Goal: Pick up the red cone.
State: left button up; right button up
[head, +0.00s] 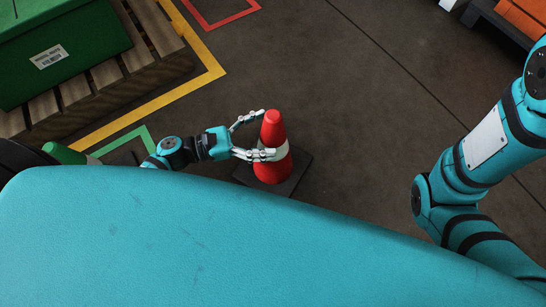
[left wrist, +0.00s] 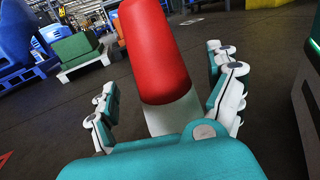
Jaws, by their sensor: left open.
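The red cone (head: 272,128) stands upright on its dark square base (head: 299,180) on the floor, with a white band around its middle. My left gripper (head: 262,133) is open, with its fingers on either side of the cone at about band height. In the left wrist view the red cone (left wrist: 155,50) rises between the two open fingers of the left gripper (left wrist: 165,90), with a visible gap on each side. Whether a finger touches the cone cannot be told. My right arm shows at the right of the head view, but its gripper is out of view.
A green crate (head: 75,50) sits on a wooden pallet (head: 150,50) at upper left, inside yellow floor tape (head: 208,78). A green-taped corner (head: 125,141) lies left of my left gripper. The floor (head: 370,110) right of the cone is clear. Another pallet (head: 495,22) stands at upper right.

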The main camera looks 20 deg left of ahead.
pick_arm(q)
jog(key=shift+x, duration=1.3)
jog(key=shift+f, duration=0.1)
jog(key=c, duration=1.7)
jog(key=shift+c, duration=0.7)
